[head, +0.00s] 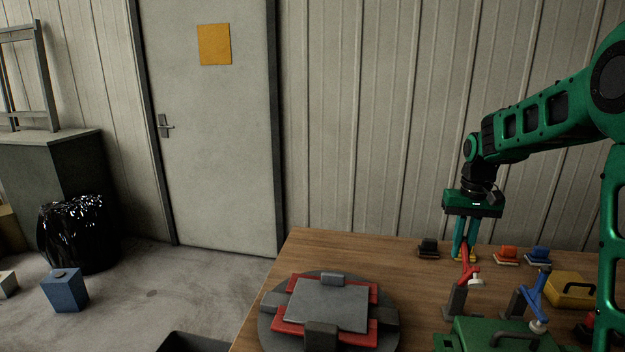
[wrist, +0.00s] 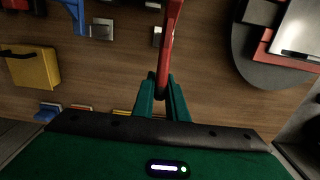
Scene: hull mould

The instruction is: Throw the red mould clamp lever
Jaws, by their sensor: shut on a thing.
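The red mould clamp lever (head: 466,261) stands on a grey bracket (head: 457,300) on the wooden table, right of the round mould. It tilts slightly, its upper end between my fingers and a pale pad (head: 476,282) low on its right side. My gripper (head: 464,252) points down from above and is shut on the upper part of the lever. In the wrist view the red lever (wrist: 171,38) runs from the top edge down to my gripper (wrist: 162,88). The fingers hide part of the lever's end.
A blue lever (head: 531,294) stands close on the right. The grey and red mould (head: 328,303) sits on a dark round base at left. Behind are small black (head: 428,248), orange (head: 507,254) and blue (head: 538,253) clamps. A yellow case (head: 570,290) and green box (head: 490,338) crowd the right.

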